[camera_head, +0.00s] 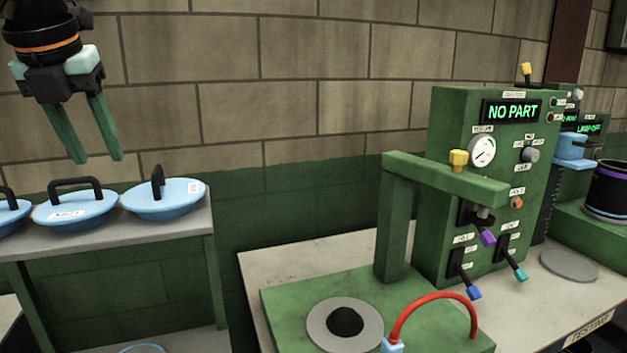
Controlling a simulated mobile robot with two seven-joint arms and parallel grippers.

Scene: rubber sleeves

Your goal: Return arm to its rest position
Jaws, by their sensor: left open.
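My left gripper (98,160) hangs at the upper left with its two green fingers pointing down. It is open and empty, above the shelf and clear of the blue lids below it. My right gripper is not in view.
Blue lids with black handles (163,198) (74,208) sit on a grey shelf (130,232) at left. A green test machine (447,120) reading "NO PART" stands on the pale table (262,262). A red hose (425,303) arches in front. The wall is behind.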

